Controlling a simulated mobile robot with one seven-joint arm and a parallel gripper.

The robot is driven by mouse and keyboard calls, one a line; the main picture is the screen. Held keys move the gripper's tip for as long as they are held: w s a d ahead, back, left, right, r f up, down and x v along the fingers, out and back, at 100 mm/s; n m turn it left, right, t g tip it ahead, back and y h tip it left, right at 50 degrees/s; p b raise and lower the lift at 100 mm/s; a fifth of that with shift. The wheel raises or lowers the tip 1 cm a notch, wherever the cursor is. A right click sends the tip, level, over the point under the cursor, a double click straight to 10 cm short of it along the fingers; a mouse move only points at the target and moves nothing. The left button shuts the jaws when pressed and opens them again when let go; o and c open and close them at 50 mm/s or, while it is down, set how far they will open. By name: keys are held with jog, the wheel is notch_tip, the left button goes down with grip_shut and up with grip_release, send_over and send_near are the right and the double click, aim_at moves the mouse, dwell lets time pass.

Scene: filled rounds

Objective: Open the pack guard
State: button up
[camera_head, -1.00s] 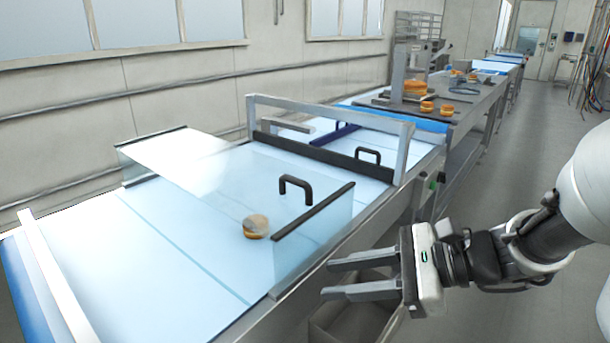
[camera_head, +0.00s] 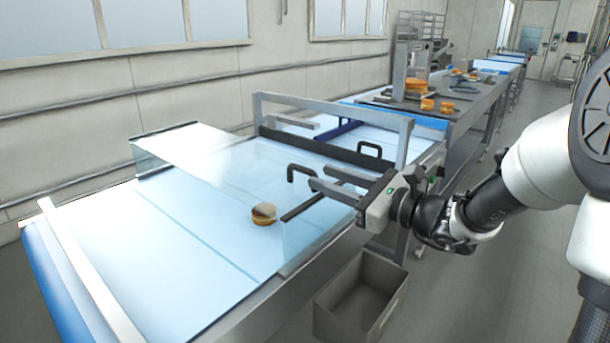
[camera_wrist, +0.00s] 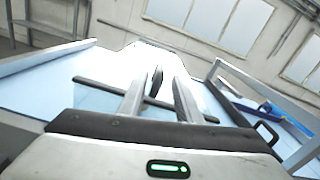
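The pack guard appears to be the clear cover (camera_head: 300,238) over the near belt, with a dark front edge bar and a black loop handle (camera_head: 291,174). It looks lowered over the belt. My gripper (camera_head: 318,175) is at the front edge, just right of the handle, fingers apart and pointing at it. In the wrist view my gripper (camera_wrist: 160,82) is open, and the handle (camera_wrist: 157,78) shows edge-on between the fingertips. I cannot tell whether it touches either finger.
A round bun (camera_head: 264,214) lies on the belt under the cover. A metal frame (camera_head: 405,140) with a second black handle (camera_head: 370,150) stands just beyond. An open grey bin (camera_head: 360,300) stands on the floor below my gripper. Floor to the right is clear.

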aim_at(305, 168)
jog(key=b+x, duration=0.1)
jog(key=x, duration=0.5)
jog(key=shift+w+a, duration=0.15)
jog(key=shift+a, duration=0.1)
grip_shut()
